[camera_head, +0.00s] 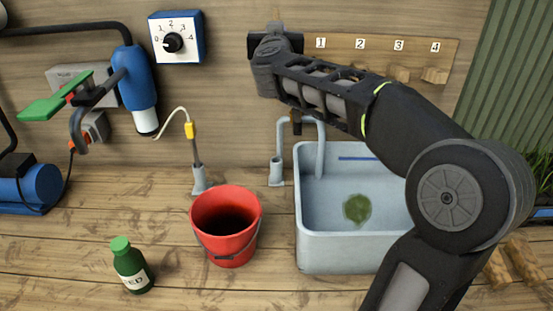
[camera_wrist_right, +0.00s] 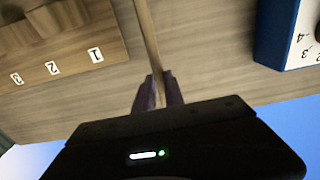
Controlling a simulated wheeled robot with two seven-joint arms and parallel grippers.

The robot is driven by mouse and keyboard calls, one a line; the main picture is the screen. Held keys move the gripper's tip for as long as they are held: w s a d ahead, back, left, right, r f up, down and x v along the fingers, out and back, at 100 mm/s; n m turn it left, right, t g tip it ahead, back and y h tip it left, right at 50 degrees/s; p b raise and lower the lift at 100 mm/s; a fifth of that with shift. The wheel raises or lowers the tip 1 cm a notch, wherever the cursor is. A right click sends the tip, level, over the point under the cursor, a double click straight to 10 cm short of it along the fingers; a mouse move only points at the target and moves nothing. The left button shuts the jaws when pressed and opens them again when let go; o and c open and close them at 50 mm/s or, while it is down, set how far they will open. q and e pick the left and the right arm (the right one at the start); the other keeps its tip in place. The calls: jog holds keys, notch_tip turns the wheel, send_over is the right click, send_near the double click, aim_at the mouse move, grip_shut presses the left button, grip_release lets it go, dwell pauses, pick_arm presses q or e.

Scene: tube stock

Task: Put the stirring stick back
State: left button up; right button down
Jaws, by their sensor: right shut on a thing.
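My right gripper (camera_head: 277,42) is raised in front of the wall, at the left end of the wooden board (camera_head: 328,44) numbered 1 to 4. In the right wrist view its fingers (camera_wrist_right: 157,92) are shut on a thin wooden stick (camera_wrist_right: 146,32). The stick runs from the fingers to the top edge of that view. In the head view my arm and hand hide most of the stick. Wooden pegs (camera_head: 397,73) stick out under the board's numbers, and the arm covers the ones to the left. My left gripper is not in view.
A red bucket (camera_head: 227,240) with dark contents stands on the bench, left of a pale sink (camera_head: 345,250) holding a green patch (camera_head: 357,208). A green bottle (camera_head: 132,268) is at the front left. A dial box (camera_head: 175,38) is on the wall; a blue pump-like device (camera_head: 135,80) is left.

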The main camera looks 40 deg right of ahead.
notch_tip(320, 180, down, 23)
jog(key=b, duration=0.6)
jog(key=shift+f, duration=0.25)
notch_tip(320, 180, down, 4)
jog(key=shift+r, duration=0.1)
